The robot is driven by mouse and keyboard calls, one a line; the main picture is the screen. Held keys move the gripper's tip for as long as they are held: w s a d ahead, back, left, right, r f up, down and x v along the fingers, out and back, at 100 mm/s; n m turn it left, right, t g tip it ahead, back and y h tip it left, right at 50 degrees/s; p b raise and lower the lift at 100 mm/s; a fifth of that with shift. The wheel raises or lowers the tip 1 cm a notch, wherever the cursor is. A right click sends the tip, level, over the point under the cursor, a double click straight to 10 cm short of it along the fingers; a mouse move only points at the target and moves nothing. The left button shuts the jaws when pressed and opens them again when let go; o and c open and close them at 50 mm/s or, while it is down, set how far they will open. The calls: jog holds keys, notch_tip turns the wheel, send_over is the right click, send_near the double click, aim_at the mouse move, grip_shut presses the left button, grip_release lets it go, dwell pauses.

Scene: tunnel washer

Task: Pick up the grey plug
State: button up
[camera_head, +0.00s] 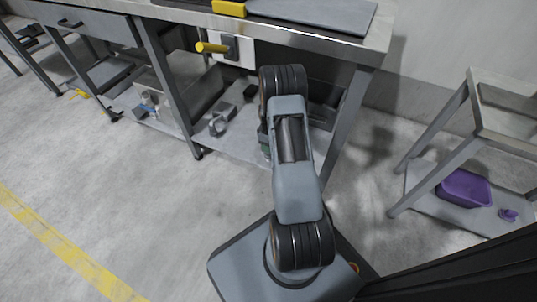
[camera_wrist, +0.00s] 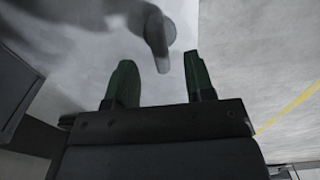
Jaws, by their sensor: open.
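My gripper shows in the wrist view (camera_wrist: 160,80), with its two green fingers wide apart. A blurred grey piece (camera_wrist: 157,38) with a narrow rounded end shows at the top of that view, reaching toward the gap between the fingers. I cannot tell whether it is the grey plug or whether it touches a finger. In the head view my gripper is mostly hidden behind my arm, with a bit of green showing by the lower shelf. A small grey piece (camera_head: 218,125) lies on that shelf, left of my arm; I cannot tell whether it is the plug.
The workbench (camera_head: 317,30) stands above the lower shelf (camera_head: 235,142), with its legs close to my arm. A side rack (camera_head: 478,130) on the right holds a purple bin (camera_head: 464,188).

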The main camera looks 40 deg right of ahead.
notch_tip(320, 180, down, 5)
jog(key=b, duration=0.3)
jog(key=shift+w, duration=0.1)
jog(key=shift+r, duration=0.1)
grip_shut()
